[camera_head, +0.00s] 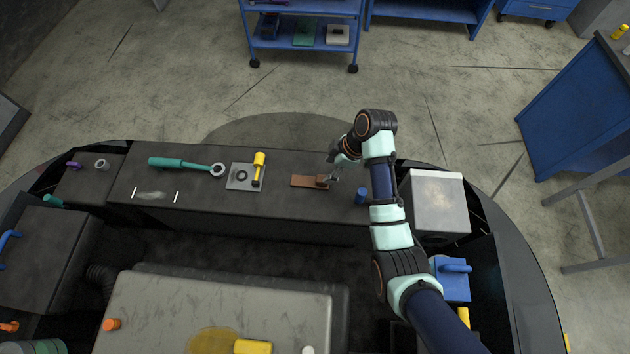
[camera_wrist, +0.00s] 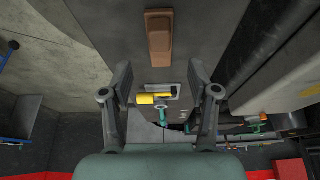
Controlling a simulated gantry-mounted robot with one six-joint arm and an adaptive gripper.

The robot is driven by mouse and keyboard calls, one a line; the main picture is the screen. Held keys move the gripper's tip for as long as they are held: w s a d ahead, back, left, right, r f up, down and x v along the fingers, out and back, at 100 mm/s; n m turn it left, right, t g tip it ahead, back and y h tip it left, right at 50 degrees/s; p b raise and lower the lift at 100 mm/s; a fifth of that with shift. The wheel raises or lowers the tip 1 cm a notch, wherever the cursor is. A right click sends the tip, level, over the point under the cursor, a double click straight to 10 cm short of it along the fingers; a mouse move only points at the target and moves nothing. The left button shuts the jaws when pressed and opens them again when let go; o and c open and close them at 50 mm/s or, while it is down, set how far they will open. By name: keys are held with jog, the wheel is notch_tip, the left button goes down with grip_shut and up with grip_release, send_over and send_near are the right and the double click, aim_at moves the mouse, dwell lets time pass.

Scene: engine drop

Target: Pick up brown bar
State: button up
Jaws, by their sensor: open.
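The brown bar (camera_head: 308,182) lies flat on the dark grey bench top (camera_head: 210,200), with its right end close to my gripper. In the wrist view the brown bar (camera_wrist: 159,38) lies lengthwise beyond my fingertips, centred between them. My gripper (camera_head: 331,176) is over the bar's right end in the head view. In the wrist view my gripper (camera_wrist: 160,74) is open, with a wide gap between its fingers and nothing held. I cannot tell the exact height of the fingertips above the bar.
Left of the bar, a grey plate (camera_head: 240,183) bears a yellow-handled tool (camera_head: 258,165). A teal ratchet (camera_head: 180,163) lies farther left. A blue cylinder (camera_head: 360,197) stands right of the bar, near a silver-topped box (camera_head: 438,200). Bench space around the bar is clear.

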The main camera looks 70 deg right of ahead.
aim_at(321, 178)
jog(key=shift+b+x, duration=0.35)
jog(key=shift+x, duration=1)
jog(key=b+x, duration=0.2)
jog(key=x, duration=0.3)
jog(key=shift+s, duration=0.1)
grip_shut()
